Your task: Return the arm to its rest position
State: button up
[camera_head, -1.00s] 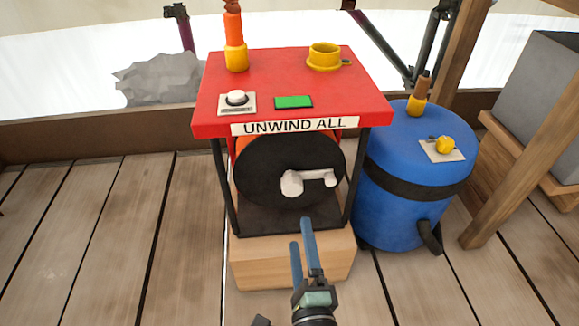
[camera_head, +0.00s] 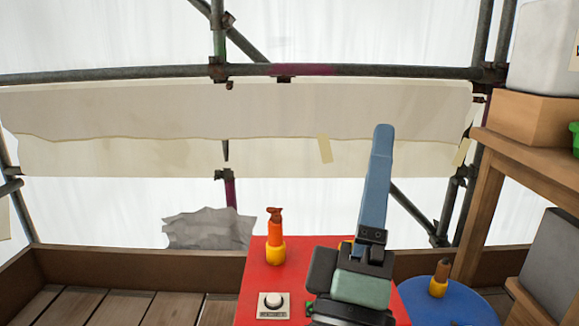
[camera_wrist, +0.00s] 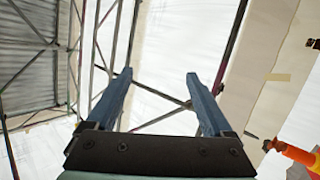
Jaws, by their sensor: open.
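My gripper (camera_head: 381,132) is raised in the head view, its blue fingers pointing up above the red-topped unit (camera_head: 262,255). From this side the fingers overlap into one. In the wrist view my gripper (camera_wrist: 160,80) shows two blue fingers spread well apart, with nothing between them. The gripper and wrist hide the right part of the red top, including most of the yellow cup there.
An orange tool in a yellow holder (camera_head: 275,240) and a white button (camera_head: 272,301) are on the red top. A blue drum (camera_head: 460,305) stands to its right, beside a wooden shelf (camera_head: 520,150). Scaffold pipes (camera_head: 150,75) and pale sheeting are behind.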

jog(key=s+a+r+m+t+y+p, duration=0.1)
jog(key=s+a+r+m+y+p, duration=0.25)
jog(key=r, duration=0.45)
jog(key=s+a+r+m+t+y+p, duration=0.1)
jog(key=s+a+r+m+y+p, duration=0.1)
jog(key=r+m, duration=0.5)
jog(key=s+a+r+m+t+y+p, duration=0.2)
jog(key=a+r+m+y+p, duration=0.1)
jog(key=r, duration=0.7)
notch_tip(320, 180, up, 36)
jog(key=p, duration=3.7)
jog(key=shift+o, duration=1)
jog(key=shift+w, duration=0.1)
